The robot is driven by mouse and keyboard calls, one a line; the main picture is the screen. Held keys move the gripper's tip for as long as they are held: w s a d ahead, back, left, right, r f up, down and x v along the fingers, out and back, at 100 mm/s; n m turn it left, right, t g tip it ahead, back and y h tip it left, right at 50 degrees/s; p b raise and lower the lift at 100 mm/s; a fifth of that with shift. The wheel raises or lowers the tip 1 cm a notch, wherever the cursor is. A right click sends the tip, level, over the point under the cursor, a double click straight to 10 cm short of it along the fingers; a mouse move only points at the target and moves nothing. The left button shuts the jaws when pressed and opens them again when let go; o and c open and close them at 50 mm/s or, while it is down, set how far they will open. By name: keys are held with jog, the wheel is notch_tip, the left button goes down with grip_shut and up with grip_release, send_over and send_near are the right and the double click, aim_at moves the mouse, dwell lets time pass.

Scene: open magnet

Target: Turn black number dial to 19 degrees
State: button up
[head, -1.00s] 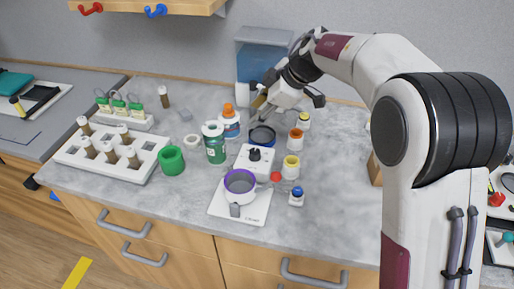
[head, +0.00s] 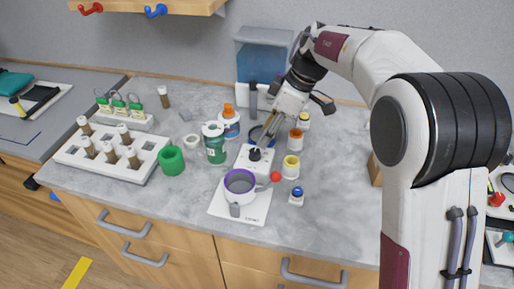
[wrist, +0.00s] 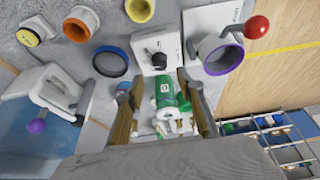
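The black number dial (head: 255,154) sits on top of a small white box (head: 245,162) near the middle of the counter. In the wrist view the dial (wrist: 158,59) shows at the top centre on the white box (wrist: 147,45). The angle marks are too small to read. My gripper (head: 268,133) is just above and behind the box, tilted down toward the dial. In the wrist view its two fingers (wrist: 160,92) are spread apart with nothing held between them. The dial lies ahead of the fingertips, apart from them.
A green bottle (head: 215,143) and white bottle (head: 229,123) stand left. Orange and yellow-topped containers (head: 291,167) stand right. A blue-rimmed dish (wrist: 110,61) lies beside the box.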

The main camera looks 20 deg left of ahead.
aim_at(255, 151)
jog(key=shift+x, duration=3.8)
jog(key=shift+c, duration=0.5)
grip_shut()
